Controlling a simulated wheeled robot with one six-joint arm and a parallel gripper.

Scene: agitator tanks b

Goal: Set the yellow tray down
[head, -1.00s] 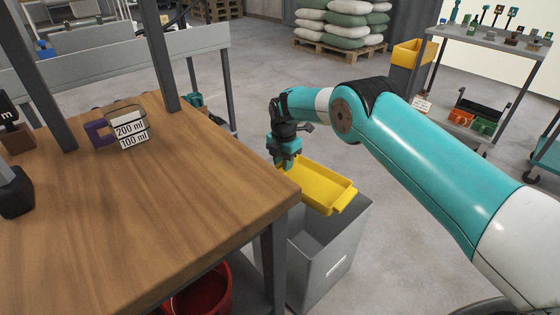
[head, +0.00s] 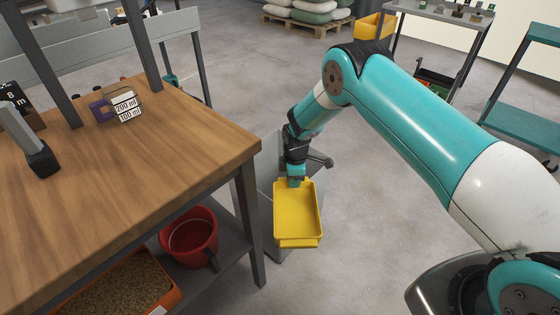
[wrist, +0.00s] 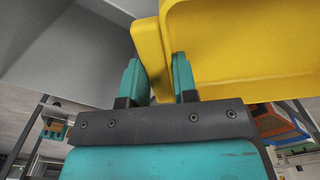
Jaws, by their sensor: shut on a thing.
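The yellow tray (head: 296,212) is empty and hangs in the air in the head view, over the grey open bin (head: 268,172) to the right of the wooden table. My gripper (head: 297,182) is shut on the tray's far end wall. In the wrist view, the two teal fingers of my gripper (wrist: 160,82) pinch the yellow tray (wrist: 240,45) at its edge. The tray's underside and most of the bin's opening are hidden in the head view.
The wooden table (head: 130,170) stands at left, holding a labelled measuring cup (head: 124,104). A red bucket (head: 190,236) and an orange crate of grain (head: 125,285) sit on its lower shelf. Open floor (head: 370,215) lies to the right.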

